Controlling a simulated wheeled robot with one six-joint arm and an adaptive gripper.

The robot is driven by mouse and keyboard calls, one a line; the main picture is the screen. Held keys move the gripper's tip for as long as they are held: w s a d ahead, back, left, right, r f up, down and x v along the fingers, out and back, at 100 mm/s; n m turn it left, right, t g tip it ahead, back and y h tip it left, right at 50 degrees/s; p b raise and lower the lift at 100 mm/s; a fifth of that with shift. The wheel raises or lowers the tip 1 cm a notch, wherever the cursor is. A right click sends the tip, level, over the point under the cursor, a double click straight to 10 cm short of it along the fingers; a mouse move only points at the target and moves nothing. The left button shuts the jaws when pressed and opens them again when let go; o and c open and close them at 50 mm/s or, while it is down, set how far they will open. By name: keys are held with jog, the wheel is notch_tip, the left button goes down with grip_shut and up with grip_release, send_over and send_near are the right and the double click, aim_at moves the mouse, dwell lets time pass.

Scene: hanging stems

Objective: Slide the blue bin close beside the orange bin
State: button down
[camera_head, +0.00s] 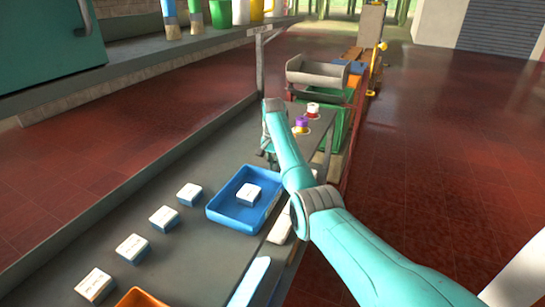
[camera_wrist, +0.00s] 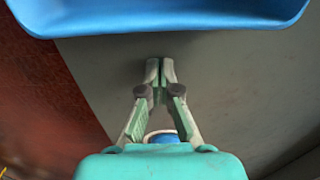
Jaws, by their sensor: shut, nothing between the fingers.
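The blue bin (camera_head: 230,211) stands on the grey bench top with one white box in it. Its rounded edge also crosses the top of the wrist view (camera_wrist: 170,24). The orange bin (camera_head: 140,299) shows only as a corner at the bottom edge of the head view, nearer than the blue bin, with bare bench between them. My gripper (camera_wrist: 160,68) is shut and empty over the grey surface, its fingertips apart from the blue bin's edge. In the head view my gripper (camera_head: 268,158) is at the far side of the blue bin, partly hidden by my arm.
Several white boxes (camera_head: 164,219) stand in a row left of the bins. Another box (camera_head: 281,228) is right of the blue bin, partly behind my arm. Purple and white round items (camera_head: 301,123) stand farther back. A light blue strip (camera_head: 251,280) lies near the front.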

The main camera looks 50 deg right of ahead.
aim_at(267, 170)
jog(key=shift+s+a+r, duration=0.1)
jog(key=shift+s+a, duration=0.25)
jog(key=shift+a, duration=0.55)
jog(key=shift+s+a, duration=0.3)
jog(key=shift+a, duration=0.6)
jog(key=shift+w+a, duration=0.1)
jog(key=shift+w, duration=0.05)
